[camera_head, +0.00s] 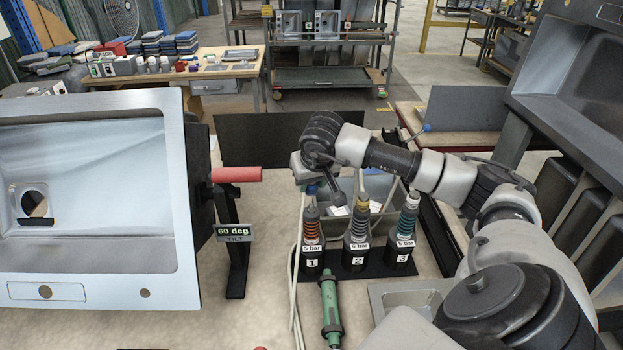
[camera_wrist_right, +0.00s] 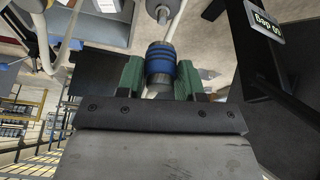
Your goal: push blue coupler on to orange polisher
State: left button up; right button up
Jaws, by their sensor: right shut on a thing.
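The orange polisher (camera_head: 312,228) stands upright in the first slot of a black holder (camera_head: 375,268), above the labels "5 bar" and "1". The blue coupler (camera_head: 311,190) shows just above its top. I cannot tell whether they touch. My right gripper (camera_wrist_right: 162,80) is shut on the blue coupler (camera_wrist_right: 161,62), with a green finger on each side. In the head view my right arm reaches over the holder from the right, and the wrist partly hides the gripper and coupler. A grey rounded end shows beyond the coupler in the wrist view. My left gripper is not in view.
Polisher 2 (camera_head: 359,223) and teal polisher 3 (camera_head: 406,222) stand close beside the orange one. A green tool (camera_head: 331,308) lies in front. A tilted sink (camera_head: 95,290) with a "60 deg" sign (camera_head: 234,232) is left. Pale hoses and a grey bin are nearby.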

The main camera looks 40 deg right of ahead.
aim_at(313, 196)
jog(key=shift+f+b, duration=0.85)
jog(key=shift+f, duration=0.5)
jog(key=shift+b, duration=0.4)
dwell(0.7)
jog(key=shift+s+f+b, duration=0.1)
jog(key=shift+f+b, duration=1.4)
jog(key=shift+f, duration=0.2)
jog(key=o, duration=1)
jog(key=shift+r, duration=0.1)
jog(key=b+v, duration=0.1)
jog(key=v, duration=0.9)
jog(key=shift+s+r, duration=0.1)
jog(key=shift+r, duration=0.1)
jog(key=shift+a, duration=0.1)
